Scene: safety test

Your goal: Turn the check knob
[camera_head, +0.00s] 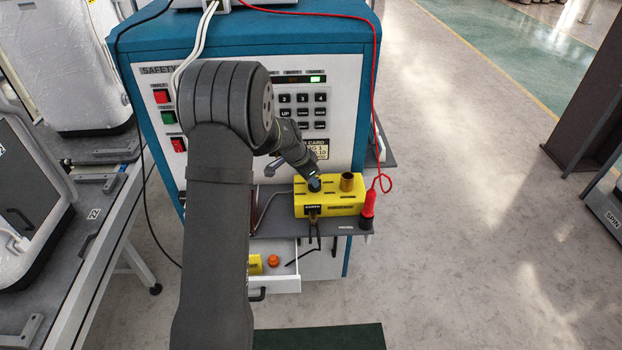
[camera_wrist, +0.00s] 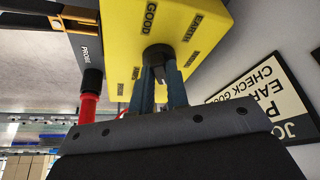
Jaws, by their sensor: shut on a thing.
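The check knob is a small dark round knob on the top face of the yellow box (camera_head: 345,208). In the wrist view the knob (camera_wrist: 157,52) shows between my fingers, with printed labels around it on the yellow face (camera_wrist: 205,45); GOOD and EARTH can be read. My gripper (camera_wrist: 161,72) is shut on the knob, its fingers pointing at the box face. In the head view my gripper (camera_head: 314,182) comes down onto the box's left half and largely hides the knob. The knob's pointer and exact angle cannot be made out.
A brass cylinder (camera_head: 347,182) stands on the box's right half. A red probe (camera_head: 367,203) with a red cable stands at the grey shelf's right end. Below, an open drawer (camera_head: 285,285) holds a yellow item and an orange knob-like piece (camera_head: 274,260). A card (camera_wrist: 262,97) is behind the box.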

